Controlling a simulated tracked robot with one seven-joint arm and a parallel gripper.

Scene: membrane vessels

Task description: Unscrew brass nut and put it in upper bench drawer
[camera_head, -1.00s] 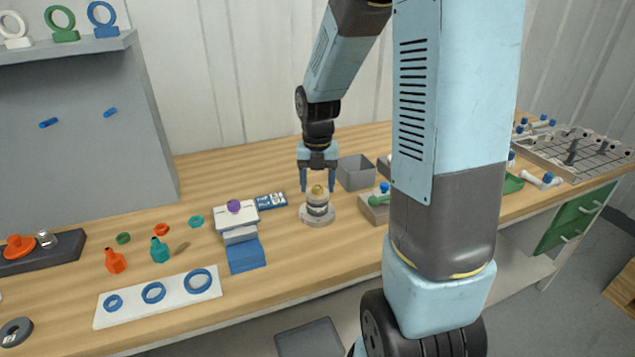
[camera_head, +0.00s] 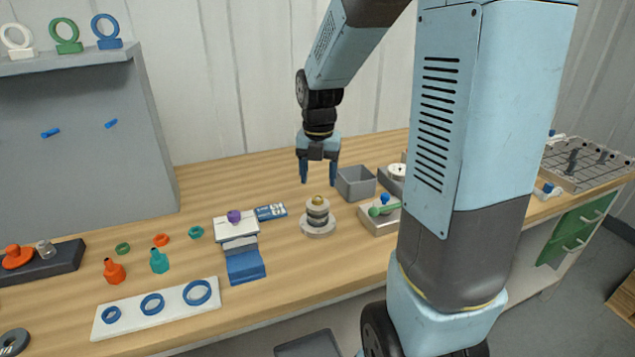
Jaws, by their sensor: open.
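The brass nut (camera_head: 318,200) sits on top of a small stacked vessel (camera_head: 318,212) with a round grey base, standing on the bench. My gripper (camera_head: 318,182) is open and empty, fingers pointing down. It appears behind and above the nut, apart from it. The green bench drawers (camera_head: 577,227) are under the right end of the bench, partly hidden by my arm; the fronts that show look shut.
An open grey bin (camera_head: 356,183) stands right of the vessel. A white-and-blue stepped stand (camera_head: 240,246) is to the left. A white ring board (camera_head: 155,309) lies at front left. A grid rack (camera_head: 590,162) is at far right.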

